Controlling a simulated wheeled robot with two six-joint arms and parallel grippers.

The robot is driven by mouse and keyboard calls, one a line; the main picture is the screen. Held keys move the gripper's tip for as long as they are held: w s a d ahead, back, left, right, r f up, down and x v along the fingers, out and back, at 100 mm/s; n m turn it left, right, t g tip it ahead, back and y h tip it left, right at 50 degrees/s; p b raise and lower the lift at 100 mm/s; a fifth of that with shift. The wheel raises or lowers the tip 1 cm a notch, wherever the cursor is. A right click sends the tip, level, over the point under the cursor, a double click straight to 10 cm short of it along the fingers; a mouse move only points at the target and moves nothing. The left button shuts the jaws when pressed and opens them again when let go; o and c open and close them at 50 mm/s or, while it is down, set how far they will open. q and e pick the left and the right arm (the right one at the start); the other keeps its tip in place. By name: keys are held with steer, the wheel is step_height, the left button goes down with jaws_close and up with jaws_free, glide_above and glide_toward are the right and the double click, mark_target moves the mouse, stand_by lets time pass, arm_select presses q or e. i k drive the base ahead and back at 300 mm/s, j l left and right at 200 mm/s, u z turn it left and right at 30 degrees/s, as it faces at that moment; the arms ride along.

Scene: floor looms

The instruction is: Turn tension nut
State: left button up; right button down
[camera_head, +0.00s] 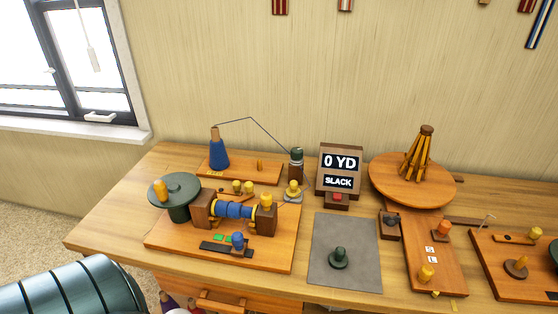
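No part is labelled as the tension nut. A yellow knob on a pale round base (292,190) sits just in front of the dark thread post (296,165); I cannot tell for certain that it is the nut. A dark thread runs from the blue cone (217,152) up over a wire and down to the post. A display (340,170) reads "0 YD" and "SLACK", with a red button (338,197) below it. A winder with a blue spool (234,210) stands on a wooden board (272,257). Neither gripper is in view.
The wooden table (103,233) also bears a green crank wheel (175,188), a grey mat (343,228) with a dark green knob (339,258), and a round wooden turntable (390,188). More boards with knobs stand at right. A ribbed green cylinder (85,290) is at lower left.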

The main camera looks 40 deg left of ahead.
mark_target(296, 152)
steer(key=u, duration=1.15)
